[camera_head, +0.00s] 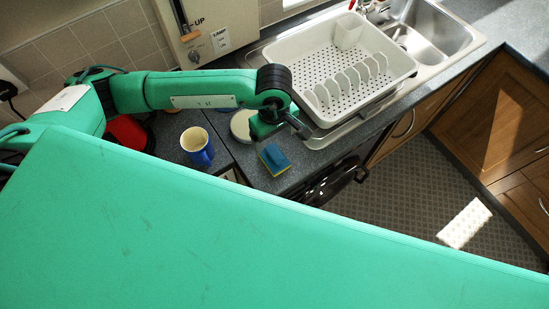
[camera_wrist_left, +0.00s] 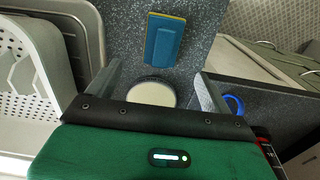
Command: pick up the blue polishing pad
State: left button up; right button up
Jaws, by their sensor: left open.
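The blue polishing pad (camera_head: 275,156) is a small blue block with a yellow edge. It lies flat on the dark speckled counter, near the counter's front edge. In the left wrist view the pad (camera_wrist_left: 164,42) shows whole, beyond the fingertips and between their lines. My left gripper (camera_head: 281,131) is above the counter, just behind the pad in the head view. In the left wrist view its two fingers (camera_wrist_left: 156,84) stand wide apart with nothing held between them. The pad is apart from the fingers. My right gripper is in neither view.
A white round item (camera_head: 241,126) lies close to the gripper, partly hidden by my arm. A blue mug (camera_head: 197,148) stands to the left. A white dish rack (camera_head: 335,75) and a steel sink (camera_head: 432,40) are to the right.

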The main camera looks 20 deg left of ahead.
aim_at(272, 149)
pick_arm(q)
notch_tip(272, 149, down, 4)
jog(key=shift+r+b, duration=0.1)
jog(key=shift+b, duration=0.35)
jog(key=shift+a+f, duration=0.1)
jog(key=shift+f, duration=0.7)
jog(key=f, duration=0.2)
jog(key=f+b, duration=0.1)
jog(key=f, duration=0.1)
jog(key=shift+a+f, duration=0.1)
jog(key=shift+a, duration=0.2)
jog(key=c, duration=1)
jog(key=shift+w, duration=0.1)
jog(key=shift+c, duration=0.4)
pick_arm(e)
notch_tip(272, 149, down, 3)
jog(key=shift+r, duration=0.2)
pick_arm(q)
jog(key=shift+r, duration=0.2)
